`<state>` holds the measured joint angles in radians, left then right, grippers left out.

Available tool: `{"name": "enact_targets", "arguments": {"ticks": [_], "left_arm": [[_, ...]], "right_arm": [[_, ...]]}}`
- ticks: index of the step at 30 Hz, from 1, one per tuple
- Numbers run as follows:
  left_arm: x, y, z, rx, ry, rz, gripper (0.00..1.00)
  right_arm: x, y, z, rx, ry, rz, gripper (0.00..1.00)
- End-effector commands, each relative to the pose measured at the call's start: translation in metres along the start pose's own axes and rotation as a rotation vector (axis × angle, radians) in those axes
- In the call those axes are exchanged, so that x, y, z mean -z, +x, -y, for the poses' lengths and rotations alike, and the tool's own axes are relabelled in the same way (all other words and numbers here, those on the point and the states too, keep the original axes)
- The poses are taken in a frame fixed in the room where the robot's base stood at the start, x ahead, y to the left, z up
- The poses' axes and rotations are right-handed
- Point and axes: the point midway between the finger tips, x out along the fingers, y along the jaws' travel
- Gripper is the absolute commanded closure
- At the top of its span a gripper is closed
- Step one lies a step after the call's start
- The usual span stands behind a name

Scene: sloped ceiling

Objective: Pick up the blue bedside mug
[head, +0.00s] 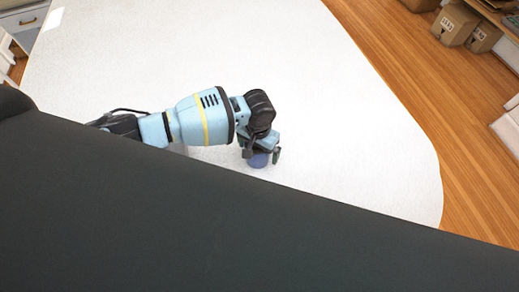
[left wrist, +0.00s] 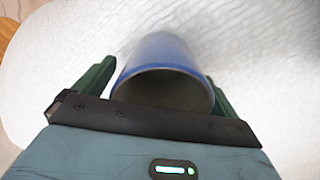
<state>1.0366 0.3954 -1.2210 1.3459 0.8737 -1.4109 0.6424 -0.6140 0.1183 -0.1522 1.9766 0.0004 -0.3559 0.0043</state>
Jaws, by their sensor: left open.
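The blue mug (head: 259,160) stands on a white, textured surface (head: 330,130) in the head view, partly hidden by my left gripper (head: 260,153). In the left wrist view the mug (left wrist: 160,50) lies between the two green fingers of my left gripper (left wrist: 160,85), its dark open mouth facing the camera. The fingers are open, one on each side of the mug. A gap shows at the left finger; the right finger is close to the mug's side, and I cannot tell whether it touches. No handle is visible. My right gripper is not in view.
A large dark surface (head: 200,230) fills the lower part of the head view and hides what lies behind it. Cardboard boxes (head: 455,24) stand on the wooden floor (head: 410,95) at the upper right. The white surface around the mug is clear.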

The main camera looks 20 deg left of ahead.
Motion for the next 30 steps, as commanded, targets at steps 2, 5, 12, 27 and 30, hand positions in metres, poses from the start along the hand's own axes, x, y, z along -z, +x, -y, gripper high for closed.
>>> {"name": "enact_targets", "arguments": {"ticks": [2,5,12,27,30], "left_arm": [[0.0008,0.0003,0.0,0.0,0.0,-0.002,0.03],[0.0009,-0.0003,0.0001,0.0,0.0,-0.003,0.03],[0.0008,-0.0003,0.0002,0.0,0.0,-0.003,0.27],[0.001,-0.0011,0.0001,0.0,0.0,-0.003,0.61],[0.0011,-0.0039,0.0001,0.0,0.0,-0.003,0.61]], "right_arm": [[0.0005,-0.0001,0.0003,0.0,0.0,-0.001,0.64],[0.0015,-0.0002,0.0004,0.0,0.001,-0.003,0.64],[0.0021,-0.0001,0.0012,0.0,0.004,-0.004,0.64],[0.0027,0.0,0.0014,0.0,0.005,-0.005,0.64],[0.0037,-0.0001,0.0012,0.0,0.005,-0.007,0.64]]}}
